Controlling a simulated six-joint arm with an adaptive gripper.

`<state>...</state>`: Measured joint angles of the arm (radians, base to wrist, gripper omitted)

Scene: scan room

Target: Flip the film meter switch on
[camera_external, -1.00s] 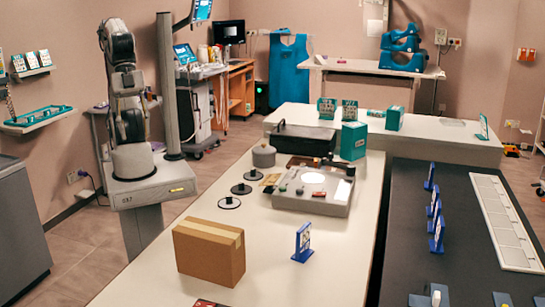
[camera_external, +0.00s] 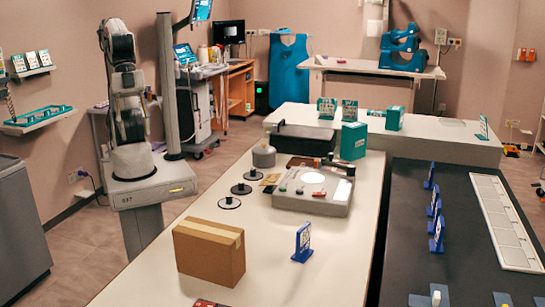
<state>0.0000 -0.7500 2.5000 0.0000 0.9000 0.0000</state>
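A grey box-like device (camera_external: 296,205) stands on the long pale table. It has a round lit white window (camera_external: 313,178) on top, and I take it for the film meter. A small red part (camera_external: 284,188) and a small dark part (camera_external: 318,193) sit on its top near the front edge. I cannot tell which is the switch or its position. A grey and black jointed arm, seemingly mine, stands folded upright at the left on its pedestal, well apart from the device. My gripper cannot be made out in the folded arm.
Three black discs with upright posts (camera_external: 229,202) stand left of the device. A cardboard box (camera_external: 208,252) and a blue stand (camera_external: 302,242) are nearer. A black case (camera_external: 304,139) and a teal box (camera_external: 353,141) stand behind. Bare table lies at the front right.

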